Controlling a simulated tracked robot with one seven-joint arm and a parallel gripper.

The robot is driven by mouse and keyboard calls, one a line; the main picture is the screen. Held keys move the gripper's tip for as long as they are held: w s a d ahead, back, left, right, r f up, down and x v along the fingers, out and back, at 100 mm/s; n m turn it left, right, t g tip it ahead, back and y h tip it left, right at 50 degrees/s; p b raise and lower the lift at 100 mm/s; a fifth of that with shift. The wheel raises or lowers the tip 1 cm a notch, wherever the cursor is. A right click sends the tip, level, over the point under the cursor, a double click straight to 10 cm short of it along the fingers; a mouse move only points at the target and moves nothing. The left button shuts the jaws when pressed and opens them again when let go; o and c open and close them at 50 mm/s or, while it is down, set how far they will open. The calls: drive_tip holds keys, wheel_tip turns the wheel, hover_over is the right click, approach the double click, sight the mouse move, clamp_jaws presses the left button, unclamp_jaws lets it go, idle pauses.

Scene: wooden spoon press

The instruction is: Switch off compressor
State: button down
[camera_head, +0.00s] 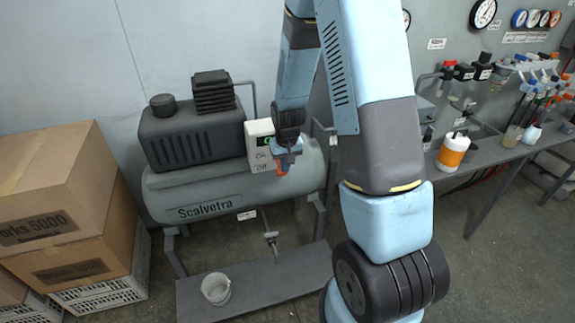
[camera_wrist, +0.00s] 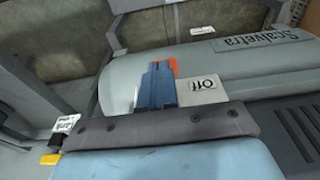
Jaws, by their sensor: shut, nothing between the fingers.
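The compressor has a grey tank (camera_head: 165,203) marked "Scalvetra", which also shows upside down in the wrist view (camera_wrist: 240,66). A white switch box (camera_head: 259,133) on its right side carries "On" and "Off" labels. The "Off" label also shows in the wrist view (camera_wrist: 201,86). My gripper (camera_head: 284,162) is shut and empty in front of the box's right side. In the wrist view its blue fingers (camera_wrist: 157,88) overlap a red-orange part (camera_wrist: 170,66), which looks like the switch lever. The fingers cover most of it, so its position and any contact are unclear.
A black motor housing (camera_head: 195,138) sits on the tank. Cardboard boxes (camera_head: 60,230) stand on crates at the left. A small bucket (camera_head: 216,288) is on the low platform below. A bench (camera_head: 470,168) with bottles and valves stands at the right.

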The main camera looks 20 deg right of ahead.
drive_tip(key=s+r, duration=0.8)
drive_tip(key=r, duration=0.2)
drive_tip(key=shift+s+r, duration=0.25)
idle(0.6)
drive_tip(key=s+r+t, duration=0.2)
drive_tip(key=s+r, duration=0.7)
drive_tip(key=r, duration=0.3)
drive_tip(key=s+r+t, duration=0.2)
drive_tip(key=s+r, duration=0.7)
drive_tip(key=r, duration=0.3)
drive_tip(key=shift+d, duration=0.35)
drive_tip(key=c, duration=1.9)
unclamp_jaws()
drive_tip(key=shift+s+r, duration=0.1)
